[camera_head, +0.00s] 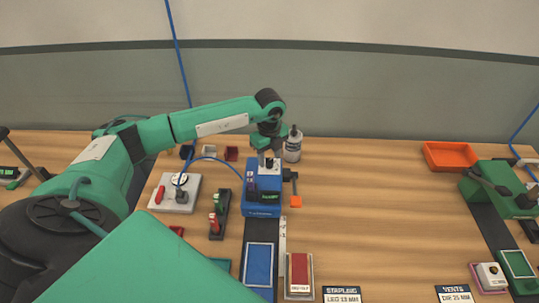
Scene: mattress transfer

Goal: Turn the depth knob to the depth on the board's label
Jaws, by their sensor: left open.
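A blue machine (261,205) with a small dark display showing green characters stands at the middle of the table. My left gripper (270,160) is open, pointing down at the top of this machine. I cannot tell whether it touches it. No depth knob can be told apart; it may be hidden by the gripper or too small. A dark arm with an orange end (296,202) sits at the machine's right side. A label board (342,295) at the front edge reads "STAPLING LEGS 13 MM". Another label board (455,294) reads "VENTS DIE 25 MM". My right gripper is not in view.
A white plate with a red handle (159,195) and a dark rack (220,214) stand left of the machine. A grey-white bottle (293,146) is behind it. A red block (300,272) lies in front. An orange tray (449,156) and green machine (505,188) are right. The centre-right table is clear.

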